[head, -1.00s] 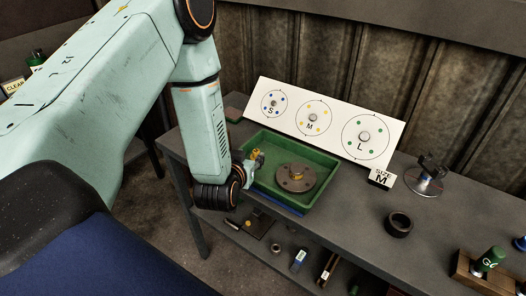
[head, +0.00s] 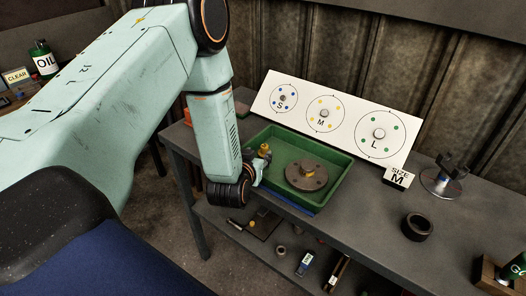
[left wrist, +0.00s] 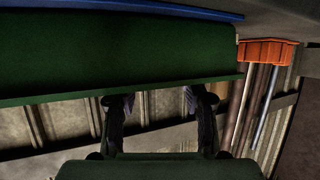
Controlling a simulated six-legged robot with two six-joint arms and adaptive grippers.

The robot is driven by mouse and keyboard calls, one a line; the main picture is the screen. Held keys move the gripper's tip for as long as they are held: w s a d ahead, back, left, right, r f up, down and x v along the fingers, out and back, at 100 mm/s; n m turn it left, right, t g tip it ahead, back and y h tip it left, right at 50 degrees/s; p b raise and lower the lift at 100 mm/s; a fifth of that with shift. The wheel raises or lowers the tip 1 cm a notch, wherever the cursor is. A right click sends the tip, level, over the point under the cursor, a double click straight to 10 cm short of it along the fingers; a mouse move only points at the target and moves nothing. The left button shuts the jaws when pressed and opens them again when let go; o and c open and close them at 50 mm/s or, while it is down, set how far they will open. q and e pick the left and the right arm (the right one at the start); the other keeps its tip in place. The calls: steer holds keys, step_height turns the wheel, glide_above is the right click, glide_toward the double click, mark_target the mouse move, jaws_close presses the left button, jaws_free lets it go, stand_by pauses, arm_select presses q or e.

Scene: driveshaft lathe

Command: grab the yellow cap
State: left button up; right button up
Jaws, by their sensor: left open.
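A yellow cap-like piece (head: 264,149) shows at the left end of the green tray (head: 335,190), right beside my left gripper (head: 260,163). The gripper partly overlaps it, so I cannot tell whether they touch. My right gripper is not in view.
A white board (head: 340,120) marked S, M and L stands behind the tray. A "SIZE M" card (head: 398,178), a black ring (head: 417,227) and a metal stand (head: 441,183) are to the right. Several small parts lie on the lower shelf (head: 225,218).

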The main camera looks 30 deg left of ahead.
mark_target(263, 150)
arm_select(q)
steer(key=w, duration=0.2)
steer(key=w+f, duration=0.1)
steer(key=w, duration=0.1)
steer(key=shift+a, duration=0.15)
steer(key=shift+w+a+f, duration=0.3)
steer(key=shift+w+a, duration=0.05)
steer(key=shift+a, duration=0.05)
steer(key=shift+d+r, duration=0.15)
steer(key=shift+d, duration=0.2)
steer(key=shift+c, duration=1.4)
steer(key=shift+a, duration=0.15)
steer(key=c, duration=0.3)
steer(key=shift+s+a, duration=0.1)
